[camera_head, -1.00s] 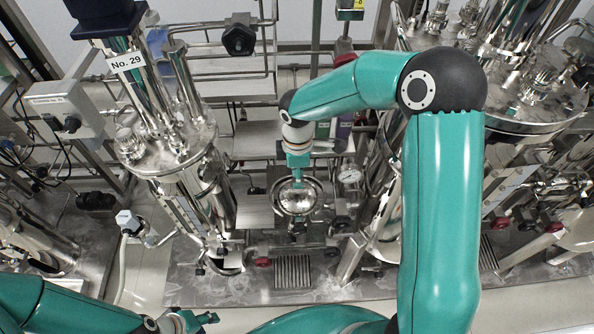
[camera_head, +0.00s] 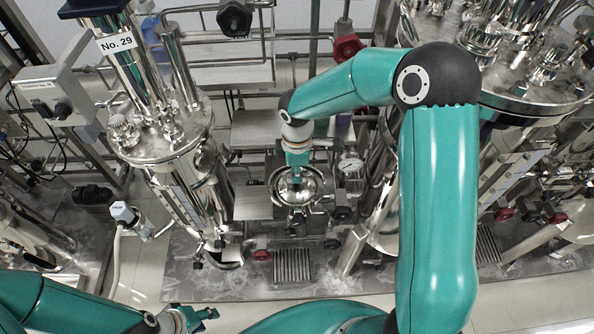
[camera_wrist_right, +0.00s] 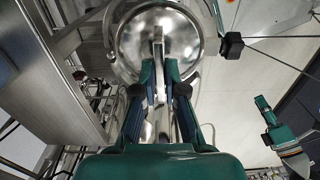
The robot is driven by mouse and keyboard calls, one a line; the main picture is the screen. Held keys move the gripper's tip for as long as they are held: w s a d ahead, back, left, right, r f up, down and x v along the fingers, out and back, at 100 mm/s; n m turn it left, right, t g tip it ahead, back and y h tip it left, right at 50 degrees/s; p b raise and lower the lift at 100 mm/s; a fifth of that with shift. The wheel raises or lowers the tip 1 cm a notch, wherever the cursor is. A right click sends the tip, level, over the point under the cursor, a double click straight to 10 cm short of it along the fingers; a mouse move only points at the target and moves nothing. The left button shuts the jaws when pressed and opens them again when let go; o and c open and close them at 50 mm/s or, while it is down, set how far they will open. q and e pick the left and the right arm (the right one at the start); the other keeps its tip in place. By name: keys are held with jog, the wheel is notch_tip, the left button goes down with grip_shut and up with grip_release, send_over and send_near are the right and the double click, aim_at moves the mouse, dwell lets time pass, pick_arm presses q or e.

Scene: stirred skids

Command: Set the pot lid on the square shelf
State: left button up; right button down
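The pot lid (camera_head: 298,190) is a shiny, round steel disc right of centre below my right arm in the head view. It fills the top middle of the right wrist view (camera_wrist_right: 140,38). My right gripper (camera_wrist_right: 159,68) has its fingers closed around the lid's upright handle. A flat grey square shelf (camera_head: 252,203) is just left of the lid in the head view. I cannot tell the height between them. My left gripper (camera_head: 208,314) is low at the bottom left, away from the lid; its finger opening is unclear.
A steel vessel labelled No. 29 (camera_head: 160,135) stands left of the shelf. Another large vessel (camera_head: 530,90) stands at right. A gauge (camera_head: 350,166), pipes and red-handled valves crowd around the lid. Another flat plate (camera_head: 256,130) is behind. Clear floor shows in front of the skid.

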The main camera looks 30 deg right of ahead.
jog(key=shift+r, duration=0.25)
jog(key=shift+r+p, duration=0.4)
jog(key=shift+p, duration=0.05)
dwell(0.5)
jog(key=shift+r+p, duration=2.15)
jog(key=shift+r, duration=0.9)
